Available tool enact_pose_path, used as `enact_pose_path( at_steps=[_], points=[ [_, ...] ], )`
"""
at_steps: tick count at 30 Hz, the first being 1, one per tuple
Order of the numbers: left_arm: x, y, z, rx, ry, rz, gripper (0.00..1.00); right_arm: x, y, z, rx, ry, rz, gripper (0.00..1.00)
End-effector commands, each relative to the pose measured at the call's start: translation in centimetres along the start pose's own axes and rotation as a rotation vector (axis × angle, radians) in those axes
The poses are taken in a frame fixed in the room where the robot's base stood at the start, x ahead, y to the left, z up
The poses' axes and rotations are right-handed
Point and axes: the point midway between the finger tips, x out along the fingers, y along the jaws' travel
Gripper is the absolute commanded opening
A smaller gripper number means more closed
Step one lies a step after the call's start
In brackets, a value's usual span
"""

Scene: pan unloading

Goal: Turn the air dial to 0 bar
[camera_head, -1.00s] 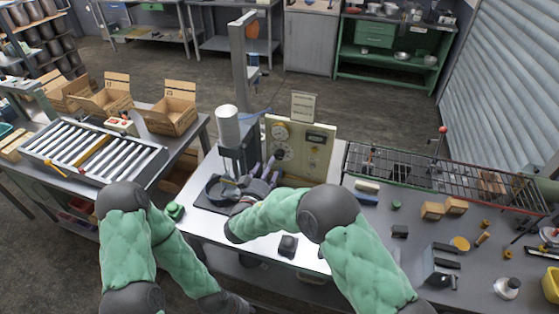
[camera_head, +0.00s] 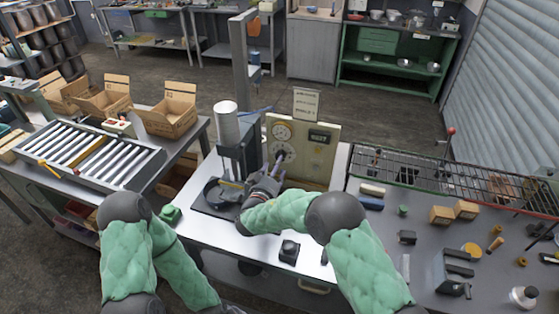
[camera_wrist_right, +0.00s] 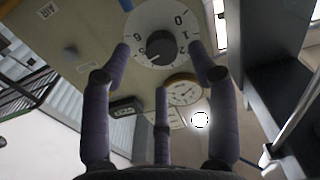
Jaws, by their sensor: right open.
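The air dial (camera_wrist_right: 160,32) is a white disc with black numerals and a dark centre knob on a beige panel (camera_head: 321,165). In the head view the dial (camera_head: 285,153) is partly hidden behind my right gripper (camera_head: 273,168). In the wrist view my right gripper (camera_wrist_right: 160,52) is open, with two purple fingers on either side of the dial's lower part and a third below. I cannot tell whether the fingers touch it. The dial's setting is not readable. My left arm hangs at lower left, its gripper out of frame.
A round gauge (camera_wrist_right: 183,90) and a display (camera_head: 319,137) share the panel. A press with a white cylinder (camera_head: 227,122) stands close left of my right gripper. A small black block (camera_head: 289,251) lies in front. A wire rack (camera_head: 430,178) is at right.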

Motion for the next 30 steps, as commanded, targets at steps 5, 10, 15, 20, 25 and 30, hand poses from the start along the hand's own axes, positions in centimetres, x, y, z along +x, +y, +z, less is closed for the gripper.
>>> enact_pose_path(
  at_steps=[5, 10, 15, 20, 25, 30],
  points=[
    [-0.1, 0.0, 0.0, 0.000, 0.000, 0.000, 0.40, 2.8, 0.0, 0.1, 0.001, -0.001, 0.001, 0.60],
    [-0.1, 0.0, 0.0, 0.000, 0.000, 0.000, 0.40, 4.2, 0.0, 0.1, 0.000, -0.001, -0.001, 0.60],
    [-0.1, 0.0, 0.0, 0.000, 0.000, 0.000, 0.40, 4.7, 0.0, 0.0, 0.000, 0.000, -0.001, 0.60],
    [-0.1, 0.0, 0.0, 0.000, 0.000, 0.000, 0.40, 4.6, 0.0, 0.0, 0.000, 0.000, -0.001, 0.60],
    [-0.1, 0.0, 0.0, 0.000, 0.000, 0.000, 0.40, 4.6, 0.0, 0.0, 0.000, -0.001, -0.001, 0.23],
    [-0.1, 0.0, 0.0, 0.000, 0.000, 0.000, 0.40, 4.6, 0.0, 0.1, -0.001, -0.002, -0.002, 0.04]
  ],
)
